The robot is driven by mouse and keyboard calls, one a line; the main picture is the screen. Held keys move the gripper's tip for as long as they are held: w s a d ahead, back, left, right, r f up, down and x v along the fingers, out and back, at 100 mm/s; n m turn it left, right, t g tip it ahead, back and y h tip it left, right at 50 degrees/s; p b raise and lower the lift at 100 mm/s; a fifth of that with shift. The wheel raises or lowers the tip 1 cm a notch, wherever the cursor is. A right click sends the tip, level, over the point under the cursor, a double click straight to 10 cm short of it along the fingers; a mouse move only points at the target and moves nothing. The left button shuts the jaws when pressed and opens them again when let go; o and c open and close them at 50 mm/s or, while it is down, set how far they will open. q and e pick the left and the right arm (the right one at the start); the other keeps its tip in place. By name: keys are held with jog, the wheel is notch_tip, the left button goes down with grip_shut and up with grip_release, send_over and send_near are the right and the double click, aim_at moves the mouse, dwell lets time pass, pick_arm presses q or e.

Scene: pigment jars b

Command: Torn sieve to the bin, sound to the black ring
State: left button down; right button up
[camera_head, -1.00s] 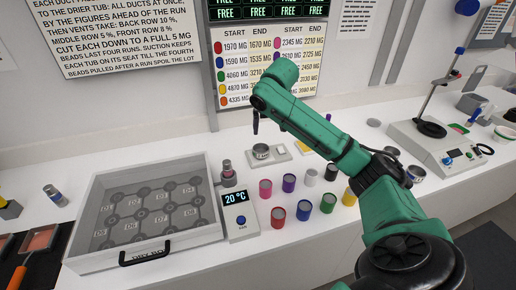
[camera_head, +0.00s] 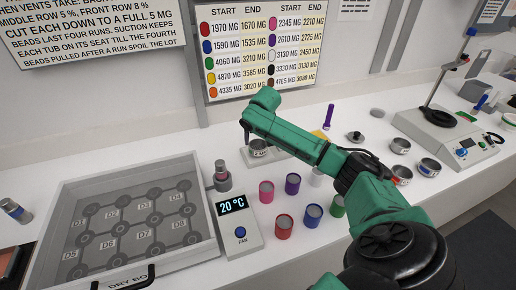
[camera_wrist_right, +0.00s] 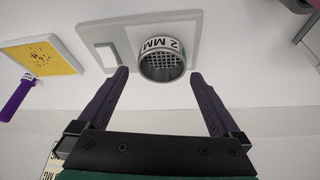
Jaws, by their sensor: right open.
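A round metal sieve marked 2 MM (camera_head: 258,148) sits on a pale plate (camera_head: 284,154) at the back middle of the bench. The right wrist view shows it close up (camera_wrist_right: 162,62), with its mesh visible; I cannot tell whether the mesh is torn. My right gripper (camera_wrist_right: 160,76) is open, its fingers apart on either side of the sieve's near edge, not closed on it. In the head view this gripper (camera_head: 247,133) is just above and left of the sieve. A black ring (camera_head: 494,137) lies at the far right. I cannot make out a bin. My left gripper is out of view.
More round metal tins or sieves (camera_head: 429,167) stand right of my right arm. Several coloured jars (camera_head: 284,225) and a temperature display (camera_head: 236,222) stand in front of the plate. A dry box (camera_head: 206,247) fills the left. A yellow pad (camera_wrist_right: 45,54) with a purple-handled tool (camera_wrist_right: 17,98) lies nearby.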

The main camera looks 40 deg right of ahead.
aim_at(258, 148)
jog(key=p+x, duration=0.1)
jog(key=x, duration=0.4)
jog(key=shift+w, duration=0.25)
jog(key=c, duration=1.1)
